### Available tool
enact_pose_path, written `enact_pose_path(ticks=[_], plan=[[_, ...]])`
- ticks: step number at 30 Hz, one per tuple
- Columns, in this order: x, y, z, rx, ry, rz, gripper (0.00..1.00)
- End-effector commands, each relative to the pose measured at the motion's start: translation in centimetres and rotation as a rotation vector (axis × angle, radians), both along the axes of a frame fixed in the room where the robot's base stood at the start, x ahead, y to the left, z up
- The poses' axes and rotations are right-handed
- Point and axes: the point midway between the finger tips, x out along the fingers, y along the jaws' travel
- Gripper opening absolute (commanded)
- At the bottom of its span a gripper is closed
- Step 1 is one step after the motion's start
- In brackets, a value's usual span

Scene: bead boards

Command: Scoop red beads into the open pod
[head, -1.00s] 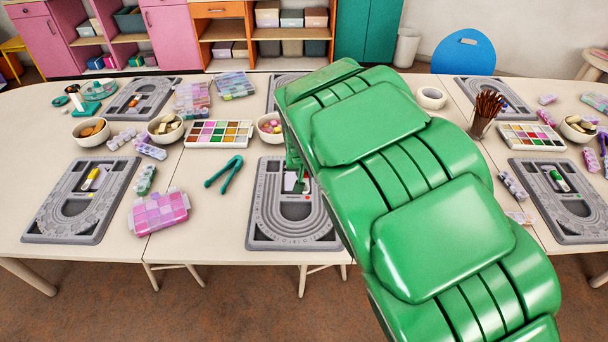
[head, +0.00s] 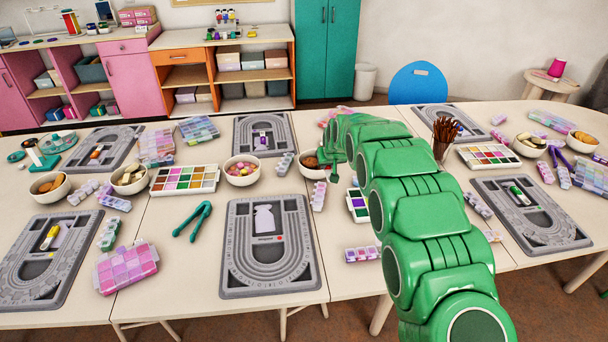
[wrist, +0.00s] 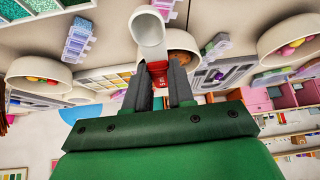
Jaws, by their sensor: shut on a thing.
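My gripper (wrist: 163,88) is shut on a pale, hollow, tube-like tool (wrist: 148,35) with a red part (wrist: 155,72) between the fingers; it looks like a scoop. In the head view my gripper (head: 333,170) hangs at the end of the green arm, near a bowl of brown pieces (head: 313,165); the tool is not clear there. Small pod strips lie around, one at the centre (head: 319,196), one in front (head: 362,254), and a purple one in the wrist view (wrist: 78,40). I cannot tell which pod is open. A partly hidden bead tray (head: 353,195) stands beside the arm; no red beads are clearly visible.
Green pliers (head: 196,220), a palette tray (head: 156,188), a bowl of pink and yellow pieces (head: 230,164) and a pencil cup (head: 441,153) stand around. Bare table shows left of the board.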

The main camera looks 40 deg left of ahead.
Motion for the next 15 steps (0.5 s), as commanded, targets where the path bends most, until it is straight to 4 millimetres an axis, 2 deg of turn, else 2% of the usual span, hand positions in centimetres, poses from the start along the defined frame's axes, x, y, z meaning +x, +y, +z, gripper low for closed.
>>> enact_pose_path(ticks=[1, 6, 15], plan=[[1.8, -0.9, -0.5, 0.006, -0.001, -0.009, 0.0], [7.3, -4.0, -0.9, 0.028, -0.023, -0.023, 0.0], [16.0, -11.3, -2.0, 0.057, -0.055, -0.053, 0.0]])
